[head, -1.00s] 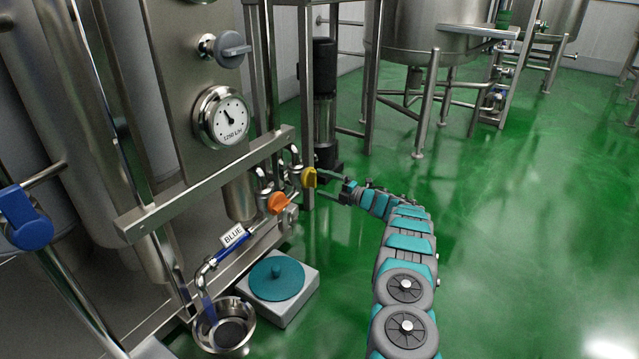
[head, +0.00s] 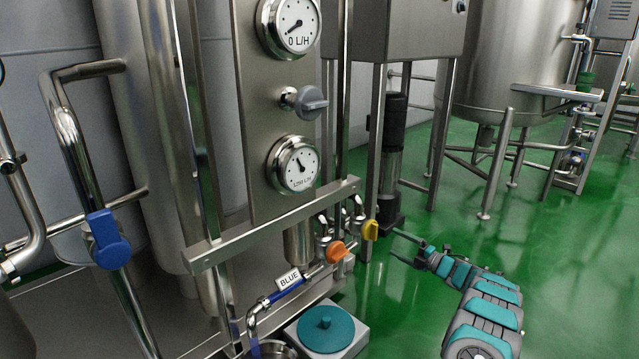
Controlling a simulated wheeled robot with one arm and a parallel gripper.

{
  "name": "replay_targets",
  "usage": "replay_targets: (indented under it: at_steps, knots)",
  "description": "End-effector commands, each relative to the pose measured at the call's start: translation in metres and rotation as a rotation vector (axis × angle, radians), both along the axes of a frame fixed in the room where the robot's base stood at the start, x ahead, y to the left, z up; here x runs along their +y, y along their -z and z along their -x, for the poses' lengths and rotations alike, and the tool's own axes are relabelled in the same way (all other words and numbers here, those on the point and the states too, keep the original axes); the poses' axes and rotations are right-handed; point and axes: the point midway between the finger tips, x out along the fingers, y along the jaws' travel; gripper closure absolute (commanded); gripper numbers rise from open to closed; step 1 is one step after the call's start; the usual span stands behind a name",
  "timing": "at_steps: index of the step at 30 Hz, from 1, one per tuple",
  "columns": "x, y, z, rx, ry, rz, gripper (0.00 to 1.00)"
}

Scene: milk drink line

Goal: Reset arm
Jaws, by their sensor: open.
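My arm, in teal and grey segments, reaches up from the bottom right of the head view. My gripper (head: 398,247) is at its far end, open and empty, with its two thin fingers pointing left. The fingertips are close to the yellow valve handle (head: 370,230); whether they touch it I cannot tell. An orange valve handle (head: 337,251) sits just left of the yellow one, clear of the fingers.
A blue-handled valve (head: 108,240) is on a pipe at left. Gauges read 0 L/H (head: 297,25) and 1250 L/H (head: 294,165). Green floor (head: 580,270) is open at right.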

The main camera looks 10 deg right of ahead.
Motion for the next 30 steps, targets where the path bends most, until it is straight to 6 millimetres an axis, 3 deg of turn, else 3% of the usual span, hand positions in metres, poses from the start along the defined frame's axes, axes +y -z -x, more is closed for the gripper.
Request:
replay_targets:
  at_steps: [5,9,16,23,30]
  knots:
    - [-0.001,-0.048,-0.024,0.011,0.087,-0.032,0.00]
    - [-0.003,-0.102,-0.048,0.051,0.214,-0.096,0.00]
    - [-0.002,-0.179,-0.065,0.148,0.418,-0.222,0.00]
    - [0.010,-0.233,-0.053,0.281,0.604,-0.355,0.00]
    - [0.033,-0.267,-0.009,0.455,0.785,-0.487,0.00]
